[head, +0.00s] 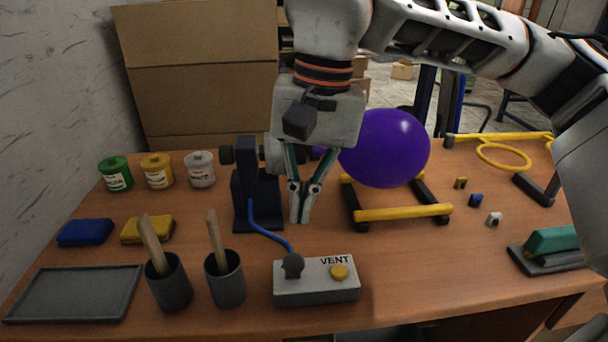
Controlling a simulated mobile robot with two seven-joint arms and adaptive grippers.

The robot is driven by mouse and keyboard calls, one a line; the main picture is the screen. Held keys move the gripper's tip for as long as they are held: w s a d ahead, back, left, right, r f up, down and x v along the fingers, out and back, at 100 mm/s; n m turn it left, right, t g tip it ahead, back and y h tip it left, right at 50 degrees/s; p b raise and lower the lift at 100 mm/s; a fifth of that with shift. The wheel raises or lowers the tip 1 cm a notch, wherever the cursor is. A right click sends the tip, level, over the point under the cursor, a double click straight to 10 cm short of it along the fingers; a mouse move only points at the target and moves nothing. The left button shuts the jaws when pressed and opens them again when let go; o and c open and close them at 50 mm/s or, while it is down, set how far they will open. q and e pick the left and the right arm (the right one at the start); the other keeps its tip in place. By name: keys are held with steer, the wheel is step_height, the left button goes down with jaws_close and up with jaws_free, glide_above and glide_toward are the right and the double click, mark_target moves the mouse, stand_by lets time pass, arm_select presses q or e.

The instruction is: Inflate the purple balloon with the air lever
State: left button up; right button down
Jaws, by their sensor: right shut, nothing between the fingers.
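The purple balloon (388,147) is large and round and rests over a cradle with yellow bars (403,212) and dark rails. A dark pump stand (256,190) stands left of it, with a blue hose (263,234) running to a grey box (316,285) marked VENT. My right gripper (300,218) points down between the pump stand and the cradle, shut and empty, above and behind the box. The balloon's neck is mostly hidden behind the gripper. My left gripper is not in view.
Green, yellow and white paint jars (157,171) stand at the back left. Blue and yellow pads (86,232), two cups with sticks (168,281) and a grey tray (75,294) lie left. Small stamps (475,200), a yellow ring (504,156) and a green-handled block (551,241) are right.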

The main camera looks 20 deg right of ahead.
mark_target(298, 257)
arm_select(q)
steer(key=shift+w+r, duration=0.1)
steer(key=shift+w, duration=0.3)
arm_select(e)
steer(key=shift+s+a+f, duration=0.4)
steer(key=shift+s+f, duration=0.2)
steer(key=shift+s+a+f, duration=0.35)
steer(key=shift+s+f, duration=0.25)
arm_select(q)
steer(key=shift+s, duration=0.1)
arm_select(e)
steer(key=shift+s+a+f, duration=0.15)
steer(key=shift+s+f, duration=0.05)
steer(key=shift+s, duration=0.25)
steer(key=shift+s+a+f, duration=0.1)
steer(key=shift+s+f, duration=0.1)
steer(key=shift+s, duration=0.2)
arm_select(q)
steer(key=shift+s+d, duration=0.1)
arm_select(e)
steer(key=shift+s+f, duration=0.15)
